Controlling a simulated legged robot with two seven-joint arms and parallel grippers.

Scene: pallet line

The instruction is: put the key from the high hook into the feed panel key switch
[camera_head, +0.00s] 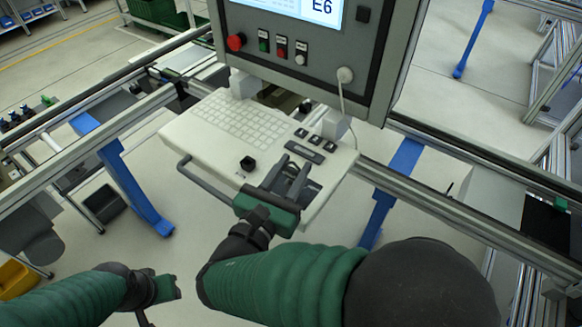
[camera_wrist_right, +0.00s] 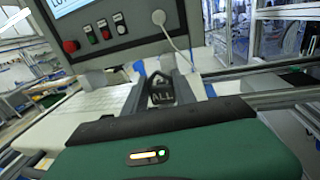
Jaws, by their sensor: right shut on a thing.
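My right gripper (camera_head: 290,178) is over the front right part of the white console (camera_head: 200,138), below the screen panel. It is shut on a small dark thing (camera_wrist_right: 160,89), which I take to be the key; its shape is mostly hidden between the fingers. I cannot tell whether this is the key switch. Several dark switches (camera_head: 316,140) sit just beyond the fingers. The high hook is not identifiable. My left gripper (camera_head: 165,288) is low at the left, its fingers unclear.
The grey panel (camera_head: 300,74) behind has a screen, a red knob (camera_head: 235,42), small buttons and a round fitting (camera_head: 345,75) with a white cord hanging down. A grey handrail (camera_head: 205,184) edges the console. Metal rails (camera_head: 440,207) with blue legs run across both sides.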

